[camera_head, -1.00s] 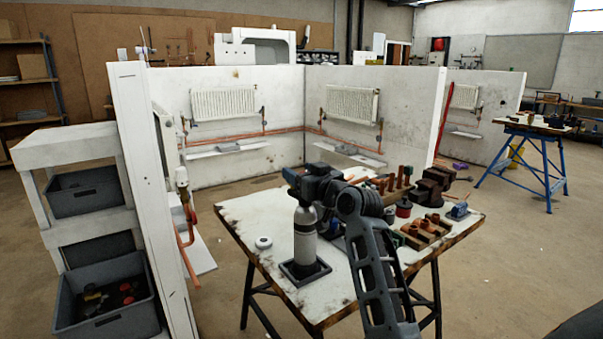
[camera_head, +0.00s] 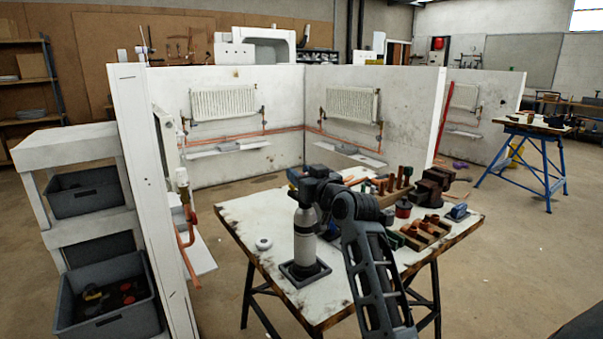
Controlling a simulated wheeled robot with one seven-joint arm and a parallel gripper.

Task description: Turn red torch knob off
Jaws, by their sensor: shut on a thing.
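The torch (camera_head: 305,238) is a grey cylinder standing upright in a dark square base (camera_head: 305,273) on the worn white table. My gripper (camera_head: 303,192) is at the top of the torch, and my dark arm reaches it from the lower right. It is shut at the torch's head, on what I take to be the knob. The fingertips and the red knob are hidden behind my wrist, so the knob's angle cannot be seen.
The white table (camera_head: 262,222) also carries a small white roll (camera_head: 264,244), wooden blocks with copper fittings (camera_head: 425,230), a dark vise (camera_head: 433,185) and a red-dark tin (camera_head: 403,209). A white partition post (camera_head: 150,200) stands at the left. The table's front left is clear.

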